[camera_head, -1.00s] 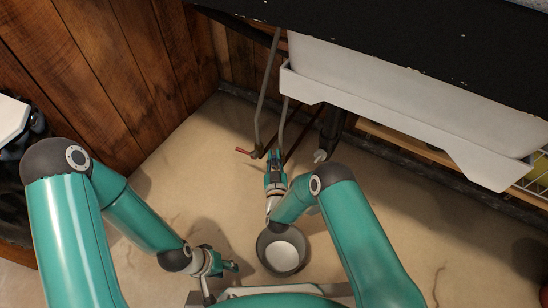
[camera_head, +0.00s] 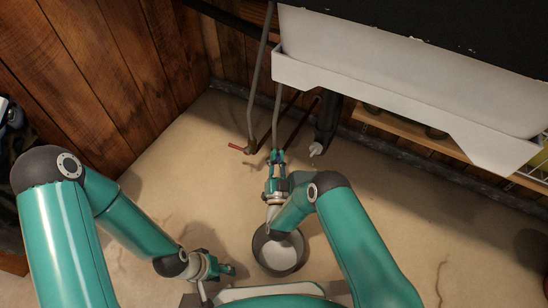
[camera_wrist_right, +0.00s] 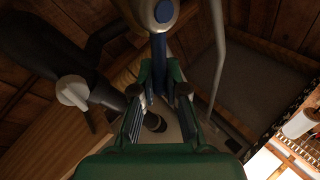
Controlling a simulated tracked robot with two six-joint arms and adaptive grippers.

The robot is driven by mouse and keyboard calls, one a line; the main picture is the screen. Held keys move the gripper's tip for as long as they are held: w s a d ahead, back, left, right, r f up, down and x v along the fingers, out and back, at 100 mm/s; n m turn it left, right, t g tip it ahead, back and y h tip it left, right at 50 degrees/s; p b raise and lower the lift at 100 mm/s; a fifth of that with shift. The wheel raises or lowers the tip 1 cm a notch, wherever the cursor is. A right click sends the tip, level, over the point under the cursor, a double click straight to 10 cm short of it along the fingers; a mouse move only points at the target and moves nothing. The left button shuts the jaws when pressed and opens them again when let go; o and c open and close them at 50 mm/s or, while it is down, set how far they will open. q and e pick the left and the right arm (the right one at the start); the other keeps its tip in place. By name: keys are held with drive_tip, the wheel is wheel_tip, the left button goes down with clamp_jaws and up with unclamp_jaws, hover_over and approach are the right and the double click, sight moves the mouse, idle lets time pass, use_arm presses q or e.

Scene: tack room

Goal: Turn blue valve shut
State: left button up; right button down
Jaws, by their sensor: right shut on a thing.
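The blue valve has a flat blue lever (camera_wrist_right: 158,78) hanging below a pale round valve body (camera_wrist_right: 158,12) in the right wrist view. My right gripper (camera_wrist_right: 160,88) is shut on this lever, with a finger on each side. In the head view, my right gripper (camera_head: 276,158) is at the lower end of a grey pipe (camera_head: 277,115); the lever is mostly hidden there between its fingers. My left gripper (camera_head: 226,270) is low over the floor, away from the valve, and its finger opening is unclear.
A red-handled valve (camera_head: 240,148) is on the neighbouring pipe to the left. A white fitting (camera_head: 316,149) is on the dark drain pipe to the right. A white sink (camera_head: 400,90) hangs above. A grey bucket (camera_head: 262,258) stands below my right arm. Floor at right is mostly clear.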

drive_tip(key=shift+s+d+f+m, duration=0.15)
drive_tip(key=shift+s+f+m, duration=0.1)
drive_tip(key=shift+m, duration=0.25)
drive_tip(key=c, duration=1.2)
unclamp_jaws()
drive_tip(key=shift+w, duration=0.1)
drive_tip(key=shift+r, duration=0.1)
wheel_tip(320, 180, up, 10)
drive_tip(key=shift+f, duration=0.1)
drive_tip(key=shift+c, duration=0.2)
